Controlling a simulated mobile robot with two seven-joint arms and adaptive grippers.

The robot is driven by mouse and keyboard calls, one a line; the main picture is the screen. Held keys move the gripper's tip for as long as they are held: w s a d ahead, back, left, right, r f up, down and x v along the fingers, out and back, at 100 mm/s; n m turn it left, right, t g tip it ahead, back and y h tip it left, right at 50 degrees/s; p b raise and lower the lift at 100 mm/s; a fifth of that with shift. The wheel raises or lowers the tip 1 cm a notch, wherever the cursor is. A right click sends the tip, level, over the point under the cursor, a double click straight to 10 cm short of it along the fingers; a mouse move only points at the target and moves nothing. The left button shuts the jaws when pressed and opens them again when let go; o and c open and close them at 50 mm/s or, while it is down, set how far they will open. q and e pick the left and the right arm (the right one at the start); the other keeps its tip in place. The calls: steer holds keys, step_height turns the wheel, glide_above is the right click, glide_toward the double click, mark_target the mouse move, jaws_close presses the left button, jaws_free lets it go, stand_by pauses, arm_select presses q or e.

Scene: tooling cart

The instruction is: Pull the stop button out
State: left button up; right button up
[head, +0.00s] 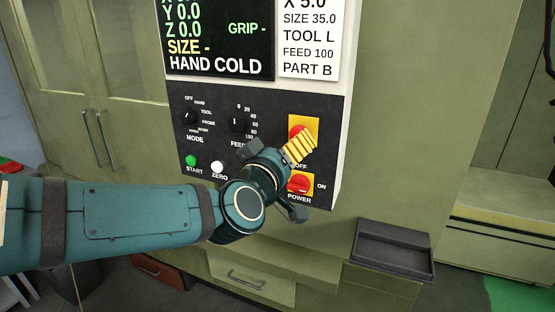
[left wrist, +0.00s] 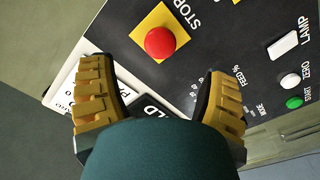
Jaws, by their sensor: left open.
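The stop button is a round red knob on a yellow square plate of the black control panel. It shows fully in the left wrist view (left wrist: 160,42), with the label STOP beside it. In the head view the button (head: 297,132) is partly hidden behind my left gripper (head: 299,148). My left gripper also shows in the left wrist view (left wrist: 160,75), with its yellow ribbed fingers spread apart. The button appears beyond the fingertips and roughly centred between them. No contact with it is visible, and nothing is held. My right gripper is not in view.
A red power switch (head: 300,184) on a yellow plate sits below the stop button. The mode dial (head: 190,117), feed dial (head: 238,122), green start button (head: 190,160) and white zero button (head: 217,167) are to the left. A dark tray (head: 395,262) projects at lower right.

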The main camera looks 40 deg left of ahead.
arm_select(q)
steer(key=shift+v, duration=2.1)
steer(key=shift+f, duration=0.1)
